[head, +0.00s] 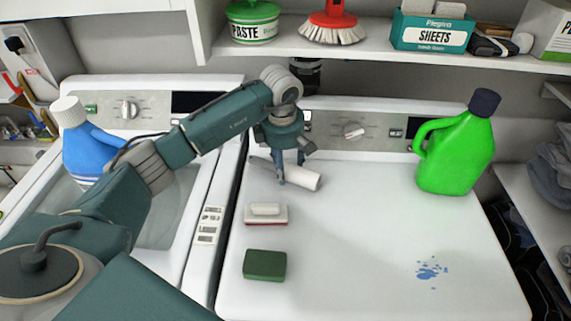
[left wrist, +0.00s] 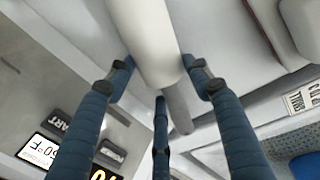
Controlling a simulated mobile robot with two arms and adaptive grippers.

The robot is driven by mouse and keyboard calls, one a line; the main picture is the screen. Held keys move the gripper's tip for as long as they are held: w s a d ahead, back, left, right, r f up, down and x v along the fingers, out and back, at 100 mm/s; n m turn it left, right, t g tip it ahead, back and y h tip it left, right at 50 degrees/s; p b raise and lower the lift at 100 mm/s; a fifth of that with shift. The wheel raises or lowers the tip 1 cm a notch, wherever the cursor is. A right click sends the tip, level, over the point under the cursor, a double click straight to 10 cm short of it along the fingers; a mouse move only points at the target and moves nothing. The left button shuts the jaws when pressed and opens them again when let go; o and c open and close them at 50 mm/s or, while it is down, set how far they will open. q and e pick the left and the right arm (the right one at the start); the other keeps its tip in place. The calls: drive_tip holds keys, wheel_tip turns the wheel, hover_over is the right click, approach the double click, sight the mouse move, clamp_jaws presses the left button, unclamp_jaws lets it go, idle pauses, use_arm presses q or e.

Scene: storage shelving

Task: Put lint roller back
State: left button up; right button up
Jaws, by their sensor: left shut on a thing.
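The lint roller (head: 305,180) is a white cylinder with a thin grey handle pointing left. It is at the back left of the right machine's white top (head: 370,240). My left gripper (head: 290,174) reaches down over it from above, and its fingers are shut on it. In the left wrist view, the lint roller's white cylinder (left wrist: 146,40) runs between the blue fingers (left wrist: 160,92), with the grey handle beyond. I cannot tell whether the roller touches the top or hangs just above it. My right gripper is not in view.
A brush (head: 266,213) and a green sponge (head: 265,264) lie in front of the roller. A green jug (head: 457,150) stands at right, near a blue spill (head: 430,269). A blue jug (head: 82,142) stands at left. A loaded shelf (head: 360,48) hangs overhead.

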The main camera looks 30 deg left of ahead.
use_arm(q)
drive_tip(key=shift+f, duration=0.15)
drive_tip(key=o, duration=1.1)
drive_tip(key=shift+r, duration=0.6)
wheel_tip(320, 180, up, 11)
drive_tip(key=s+b, duration=0.1)
drive_tip(key=b, duration=0.1)
drive_tip(key=shift+s+d+b, duration=0.2)
drive_tip(key=shift+s+b, duration=0.15)
drive_tip(key=shift+b, duration=0.05)
